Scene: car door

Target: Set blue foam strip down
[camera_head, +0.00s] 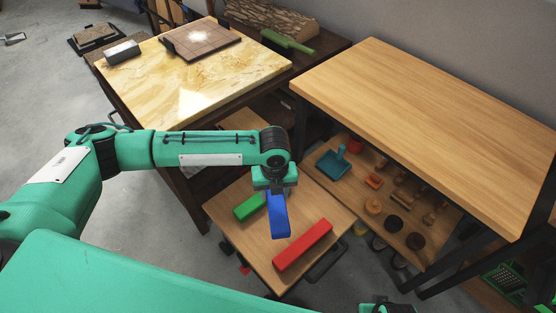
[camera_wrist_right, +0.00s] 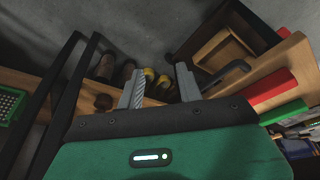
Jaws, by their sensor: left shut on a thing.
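My left gripper (camera_head: 276,192) is shut on the blue foam strip (camera_head: 279,218) over a low wooden surface (camera_head: 325,216). The strip hangs down from the jaws; I cannot tell whether its lower end touches the wood. A green strip (camera_head: 250,206) lies to its left and a red strip (camera_head: 303,245) to its right. The red strip (camera_wrist_right: 268,87) and green strip (camera_wrist_right: 284,112) also show at the right of the right wrist view. There my right gripper (camera_wrist_right: 160,82) has its fingers apart with nothing between them, away from the strips.
A wooden table (camera_head: 430,110) stands at the right, above a lower shelf with a blue-green tray (camera_head: 334,163) and several small round items. A marble-topped cabinet (camera_head: 190,80) stands behind my left arm. A dark handle (camera_head: 326,265) borders the low surface.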

